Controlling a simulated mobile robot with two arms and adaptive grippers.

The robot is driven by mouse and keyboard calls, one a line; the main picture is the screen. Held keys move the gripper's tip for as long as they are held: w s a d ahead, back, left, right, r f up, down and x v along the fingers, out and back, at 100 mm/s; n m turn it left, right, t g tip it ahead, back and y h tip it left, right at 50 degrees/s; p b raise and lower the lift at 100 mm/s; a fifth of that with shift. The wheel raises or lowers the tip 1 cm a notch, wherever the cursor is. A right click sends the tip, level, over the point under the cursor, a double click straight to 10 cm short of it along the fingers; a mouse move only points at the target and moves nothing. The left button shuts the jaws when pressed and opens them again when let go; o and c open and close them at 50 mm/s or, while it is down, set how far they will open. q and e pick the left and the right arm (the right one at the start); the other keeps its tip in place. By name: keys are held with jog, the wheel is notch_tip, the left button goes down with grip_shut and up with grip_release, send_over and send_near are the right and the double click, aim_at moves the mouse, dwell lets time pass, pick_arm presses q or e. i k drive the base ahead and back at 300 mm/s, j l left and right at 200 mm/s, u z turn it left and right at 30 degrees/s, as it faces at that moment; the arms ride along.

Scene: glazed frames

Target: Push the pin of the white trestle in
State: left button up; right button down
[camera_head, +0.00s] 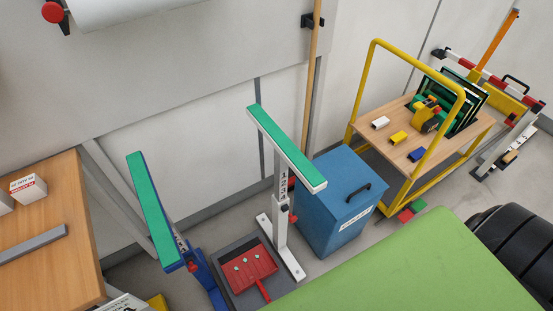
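The white trestle (281,228) stands upright in the middle of the head view. It has a white post with a dark scale, a long top bar with a green pad (283,142), and a white foot on the floor. A small red part (293,216), which looks like its pin, shows at the right side of the post below a dark knob (284,208). It is too small to tell how far in it sits. Neither of my grippers is in view.
A blue trestle (199,272) with a green pad stands left. A dark tray (222,270) with a red dustpan (253,267) lies between the trestles. A blue lidded box (338,212) stands close right. A green surface (420,275) fills the front; a yellow-railed cart (398,148) stands behind.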

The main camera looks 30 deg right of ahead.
aim_at(293, 219)
jog(key=z, duration=0.9)
